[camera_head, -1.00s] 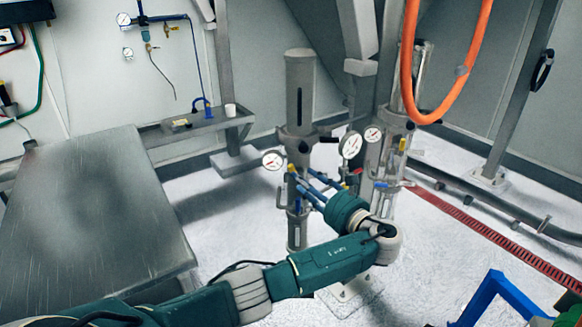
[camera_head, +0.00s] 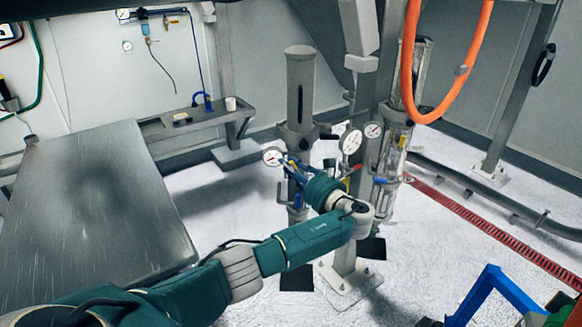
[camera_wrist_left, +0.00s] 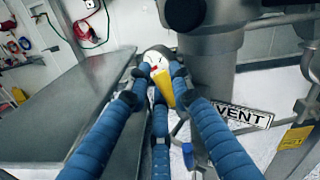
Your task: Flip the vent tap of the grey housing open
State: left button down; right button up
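The grey housing (camera_head: 301,85) is an upright cylinder in the middle of the head view; its side fills the upper right of the left wrist view (camera_wrist_left: 212,68). A yellow tap handle (camera_wrist_left: 163,87) sits beside it, near a white VENT label (camera_wrist_left: 243,117). My left gripper (camera_wrist_left: 160,76) has blue fingers around this handle, with a gap visible between the fingertips. I cannot tell whether they touch it. In the head view my left gripper (camera_head: 294,168) is at the housing's lower fittings and partly hides them. My right gripper is not in view.
A round gauge (camera_head: 273,156) is close to the left fingers. A larger gauge (camera_head: 351,141) and a clear cylinder unit (camera_head: 391,165) stand to the right. A metal table (camera_head: 95,215) is at left, an orange hose (camera_head: 407,75) hangs at upper right, and a blue frame (camera_head: 490,290) is at lower right.

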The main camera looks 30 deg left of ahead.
pick_arm(q)
jog(key=shift+a+n+p, duration=0.1)
jog(key=shift+n+p, duration=0.2)
jog(key=shift+p, duration=0.15)
jog(key=shift+s+a+n+h+p, duration=0.2)
jog(key=shift+n+h+p, duration=0.3)
jog(key=shift+h+p, duration=0.15)
jog(key=shift+s+a+f+n+t+h+p, duration=0.2)
jog(key=shift+f+n+h+p, duration=0.5)
jog(key=shift+n+h+p, duration=0.55)
jog(key=shift+s+a+f+n+t+h+p, duration=0.15)
jog(key=shift+a+f+n+h+p, duration=0.15)
jog(key=shift+f+n+h+p, duration=0.85)
jog(key=shift+s+a+f+n+t+h+p, duration=0.15)
jog(key=shift+a+f+n+h+p, duration=0.15)
jog(key=shift+n+h+p, duration=1)
jog(key=shift+w+d+m+y+p, duration=0.1)
jog(key=shift+m+y+p, duration=0.15)
jog(key=shift+m+p, duration=0.05)
jog(key=shift+f, duration=0.1)
